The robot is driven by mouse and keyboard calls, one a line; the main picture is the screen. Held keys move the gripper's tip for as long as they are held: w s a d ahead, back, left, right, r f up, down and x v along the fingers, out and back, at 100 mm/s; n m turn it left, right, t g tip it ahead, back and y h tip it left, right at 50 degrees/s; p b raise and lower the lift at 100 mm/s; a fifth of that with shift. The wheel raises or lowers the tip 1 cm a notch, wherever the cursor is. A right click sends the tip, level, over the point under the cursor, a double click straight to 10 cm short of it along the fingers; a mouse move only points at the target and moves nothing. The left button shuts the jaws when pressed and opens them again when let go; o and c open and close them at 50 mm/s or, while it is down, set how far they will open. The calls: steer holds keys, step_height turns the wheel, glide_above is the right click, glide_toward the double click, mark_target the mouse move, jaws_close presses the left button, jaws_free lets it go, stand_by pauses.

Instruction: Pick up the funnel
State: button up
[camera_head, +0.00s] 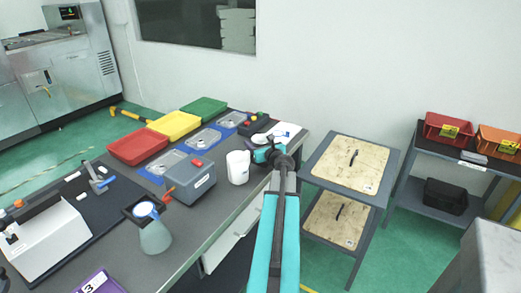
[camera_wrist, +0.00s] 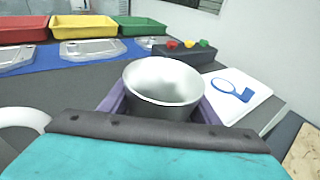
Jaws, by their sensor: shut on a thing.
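The funnel (camera_wrist: 163,88) is a silvery metal piece with a wide round mouth facing up. It fills the middle of the wrist view, between the purple fingers of my gripper (camera_wrist: 161,100). The fingers are shut on it, one on each side. Its lower part is hidden by the dark edge of my gripper. In the head view my gripper (camera_head: 264,155) is over the right end of the dark bench, largely hidden by my arm. Whether the funnel's lower end touches the bench cannot be told.
A white mug (camera_head: 238,168) stands close left of my gripper. A grey box (camera_head: 190,184) is further left. Behind are a button box (camera_head: 253,123) and red, yellow and green trays (camera_head: 137,146). A white board with a blue-framed item (camera_wrist: 234,91) lies to the right.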

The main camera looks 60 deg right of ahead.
steer(key=shift+r, duration=0.15)
steer(key=shift+r+p, duration=0.3)
steer(key=shift+r, duration=4.6)
